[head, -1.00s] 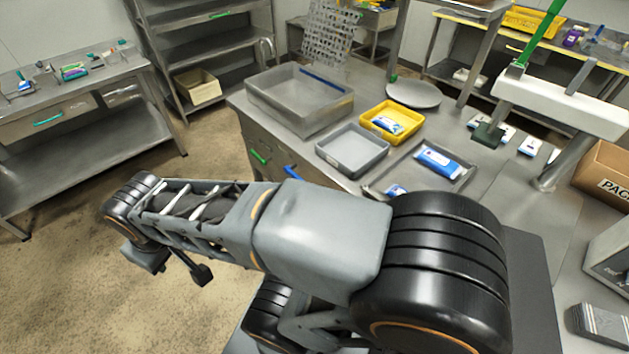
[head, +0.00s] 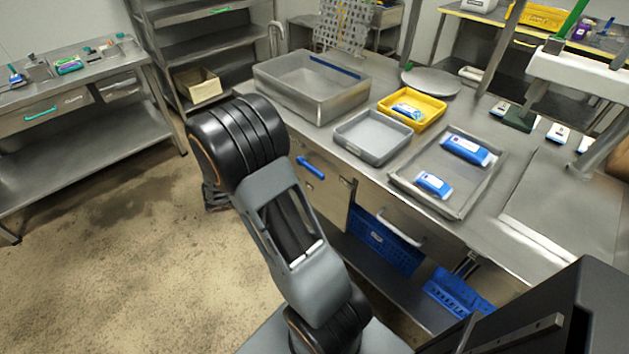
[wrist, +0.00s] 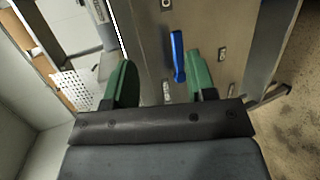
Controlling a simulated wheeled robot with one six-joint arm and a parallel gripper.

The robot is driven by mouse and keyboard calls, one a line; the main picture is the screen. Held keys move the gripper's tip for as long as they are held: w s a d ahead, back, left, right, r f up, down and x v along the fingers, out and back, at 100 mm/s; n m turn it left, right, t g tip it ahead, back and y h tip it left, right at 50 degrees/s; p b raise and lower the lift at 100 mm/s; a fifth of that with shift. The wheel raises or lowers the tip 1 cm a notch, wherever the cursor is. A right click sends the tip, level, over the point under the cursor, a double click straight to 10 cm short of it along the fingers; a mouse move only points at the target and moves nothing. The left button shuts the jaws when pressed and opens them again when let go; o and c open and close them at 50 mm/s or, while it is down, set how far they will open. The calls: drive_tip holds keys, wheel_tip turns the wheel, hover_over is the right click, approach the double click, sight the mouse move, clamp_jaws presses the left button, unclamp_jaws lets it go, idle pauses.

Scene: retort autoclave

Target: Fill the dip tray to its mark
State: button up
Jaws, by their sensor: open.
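A large grey open tub (head: 275,94) stands at the back left of the steel bench in the head view. It has a blue line (head: 335,68) along its far inner wall, and I see no liquid in it. A smaller grey tray (head: 371,158) beside it looks empty. I cannot tell for sure which is the dip tray. My gripper (wrist: 161,65) has green fingers, open and empty, facing a metal cabinet front. A blue handle (wrist: 178,56) shows between the fingers, nearer the right one; contact cannot be told. My gripper is hidden in the head view.
A yellow tray (head: 428,106) holds a blue-white packet. A shallow metal tray (head: 407,187) holds two more packets. Blue crates (head: 385,245) sit under the bench. A side table (head: 50,120) stands at the left. The floor between is clear.

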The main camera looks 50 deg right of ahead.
sight(313, 173)
drive_tip(key=w+d+f+n+t+h+b, duration=0.25)
drive_tip(key=w+d+f+h, duration=0.2)
drive_tip(key=f, duration=0.45)
drive_tip(key=shift+m+t+h, duration=0.25)
drive_tip(key=shift+m+t, duration=0.1)
drive_tip(key=shift+t, duration=0.2)
drive_tip(key=d, duration=0.8)
drive_tip(key=d+p, duration=0.1)
drive_tip(key=d, duration=0.3)
drive_tip(key=shift+s+d+f, duration=0.1)
drive_tip(key=shift+s+d, duration=0.15)
